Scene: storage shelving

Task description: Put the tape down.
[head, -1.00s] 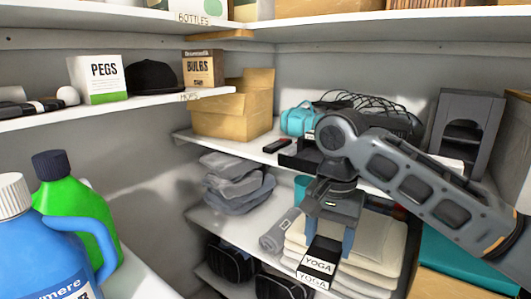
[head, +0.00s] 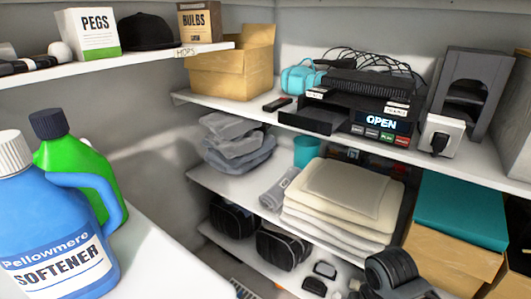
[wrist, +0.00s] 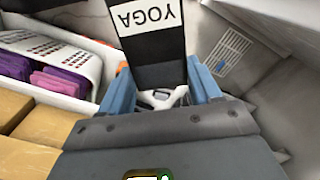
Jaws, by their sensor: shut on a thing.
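The tape (wrist: 150,45) is a black block with a white label reading YOGA, upside down in the wrist view. My gripper (wrist: 160,82) is shut on it, with one blue finger at each side. The tape sticks out beyond the fingertips, over lower ground. In the head view, only part of my arm shows at the bottom right; the gripper and tape are out of that view. A black player (head: 375,122) on the middle shelf shows OPEN on its display. Its front is unobstructed, and a dark tray-like part sits at its left.
Folded cream towels (head: 340,195), grey cloths (head: 238,145) and a teal-lidded box (head: 460,212) crowd the lower shelf. A white basket (wrist: 88,65) with purple items and cardboard boxes (wrist: 48,125) lie left in the wrist view. A floor grate (wrist: 228,50) is at right.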

